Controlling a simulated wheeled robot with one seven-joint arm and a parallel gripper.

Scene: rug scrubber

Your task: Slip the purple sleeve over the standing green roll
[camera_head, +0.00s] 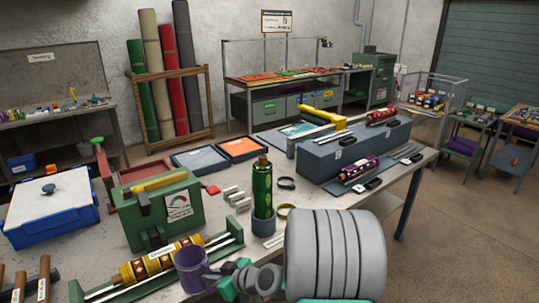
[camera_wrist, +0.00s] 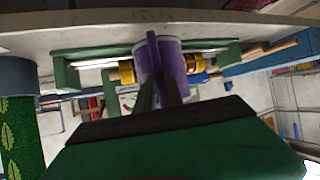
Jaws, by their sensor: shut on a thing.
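The purple sleeve (camera_head: 190,271) is in front of the yellow patterned roll in the head view, its open end up. My gripper (camera_head: 212,277) is shut on its right side. In the wrist view the sleeve (camera_wrist: 172,58) is between and beyond my gripper's fingers (camera_wrist: 160,88). The green roll (camera_head: 262,193) stands upright in a grey round holder (camera_head: 264,224), to the right of the sleeve and apart from it. In the wrist view the green roll (camera_wrist: 18,135) and its holder (camera_wrist: 18,76) are at the left edge. The sleeve's lower end is partly hidden.
A yellow patterned roll (camera_head: 150,267) lies in a green cradle behind the sleeve. A green machine (camera_head: 165,210) stands behind that. A long blue-grey block (camera_head: 350,150) stands at the back right.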

